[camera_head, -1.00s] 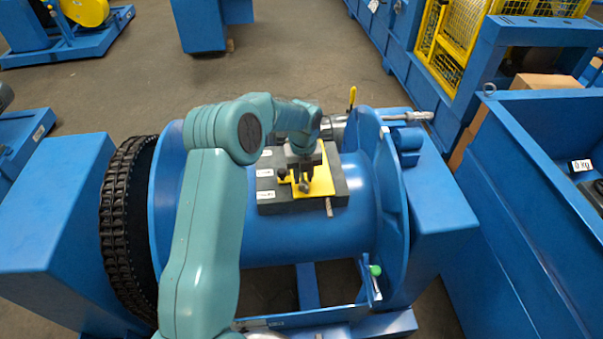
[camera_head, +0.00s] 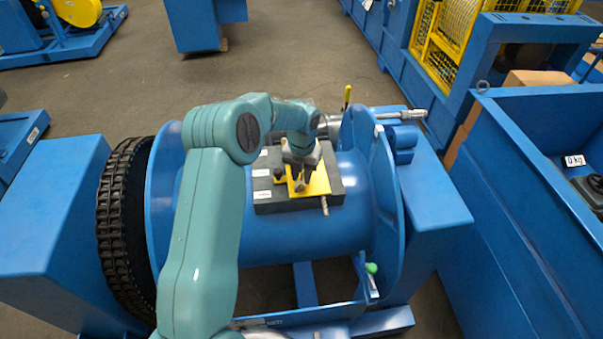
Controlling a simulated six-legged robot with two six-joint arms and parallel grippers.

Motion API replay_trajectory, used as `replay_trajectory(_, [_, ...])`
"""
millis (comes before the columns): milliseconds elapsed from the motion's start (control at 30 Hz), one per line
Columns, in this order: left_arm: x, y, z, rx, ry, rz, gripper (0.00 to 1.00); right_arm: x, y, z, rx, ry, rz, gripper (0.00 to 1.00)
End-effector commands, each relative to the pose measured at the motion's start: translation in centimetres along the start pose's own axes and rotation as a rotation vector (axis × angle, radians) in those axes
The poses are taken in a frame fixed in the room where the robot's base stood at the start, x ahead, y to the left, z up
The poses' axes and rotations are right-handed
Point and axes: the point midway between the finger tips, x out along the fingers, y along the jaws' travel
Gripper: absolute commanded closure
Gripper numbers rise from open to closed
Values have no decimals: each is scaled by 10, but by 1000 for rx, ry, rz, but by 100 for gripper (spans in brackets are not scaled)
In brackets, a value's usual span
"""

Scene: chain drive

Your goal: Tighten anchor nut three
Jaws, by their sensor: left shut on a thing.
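My left gripper (camera_head: 300,166) points down over a yellow plate (camera_head: 319,184) on a dark grey block (camera_head: 270,206). The block rests on top of the blue drum (camera_head: 275,238). The gripper is shut on a small dark part at the yellow plate, probably an anchor nut. The fingers hide most of it, and I cannot tell which number it bears. A small dark knob-like part (camera_head: 299,187) shows just below the fingers. White labels (camera_head: 262,193) sit along the block's left side, too small to read. My right gripper is not in view.
A black chain (camera_head: 115,235) wraps the drum's left end. A blue flange (camera_head: 393,225) stands at its right, with a yellow-tipped lever (camera_head: 347,95) behind and a green-tipped lever (camera_head: 371,268) in front. A blue bin (camera_head: 520,160) stands at the right.

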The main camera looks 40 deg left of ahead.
Motion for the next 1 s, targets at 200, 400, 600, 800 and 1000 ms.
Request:
replay_trajectory(200, [-2,0,1,1,-5,0,100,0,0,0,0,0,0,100])
replay_trajectory(400, [-2,0,1,1,-4,0,64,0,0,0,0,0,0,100])
replay_trajectory(600, [-1,0,0,1,-2,0,64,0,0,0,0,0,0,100])
replay_trajectory(800, [-11,0,1,0,-4,0,64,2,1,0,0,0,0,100])
replay_trajectory(1000, [-57,0,1,0,-10,0,64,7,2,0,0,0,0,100])
